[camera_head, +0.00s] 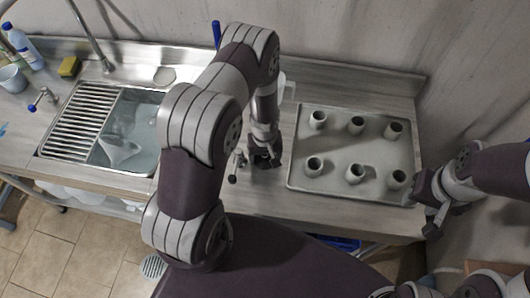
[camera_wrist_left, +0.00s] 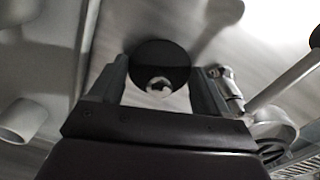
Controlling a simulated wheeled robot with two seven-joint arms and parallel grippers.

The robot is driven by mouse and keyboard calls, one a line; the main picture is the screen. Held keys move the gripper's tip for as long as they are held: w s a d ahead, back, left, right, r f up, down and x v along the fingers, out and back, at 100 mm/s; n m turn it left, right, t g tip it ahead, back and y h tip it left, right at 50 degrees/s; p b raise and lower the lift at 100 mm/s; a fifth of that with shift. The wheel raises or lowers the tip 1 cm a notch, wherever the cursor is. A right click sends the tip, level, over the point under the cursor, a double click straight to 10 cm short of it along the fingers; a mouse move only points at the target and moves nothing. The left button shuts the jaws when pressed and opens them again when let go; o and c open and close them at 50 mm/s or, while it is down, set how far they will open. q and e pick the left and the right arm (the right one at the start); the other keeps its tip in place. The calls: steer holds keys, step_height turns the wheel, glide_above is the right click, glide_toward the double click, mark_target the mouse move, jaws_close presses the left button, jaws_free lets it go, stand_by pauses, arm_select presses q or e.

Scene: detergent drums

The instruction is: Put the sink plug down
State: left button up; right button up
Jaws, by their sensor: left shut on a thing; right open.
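The sink plug (camera_wrist_left: 172,52) is a black disc with a pale metal knob, seen between the fingers of my left gripper in the left wrist view (camera_wrist_left: 158,88). My left gripper (camera_head: 264,160) is shut on it above the wooden counter, between the sink and the grey tray. In the head view the plug cannot be told apart from the dark fingers. Whether it touches the counter is unclear. The sink (camera_head: 128,140), with water and a pale object in it, is at the left. My right gripper (camera_head: 432,218) is open and empty beyond the tray's lower right corner.
The grey tray (camera_head: 344,196) holds several pale cups in two rows. A small metal fitting (camera_head: 234,168) with a dark knob stands just left of my left gripper. A white jug (camera_head: 289,88) is behind it. A yellow sponge (camera_head: 69,67) and bottles (camera_head: 27,50) are far left.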

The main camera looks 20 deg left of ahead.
arm_select(q)
steer(key=shift+s+f, duration=0.1)
steer(key=shift+f, duration=0.2)
steer(key=o, duration=0.8)
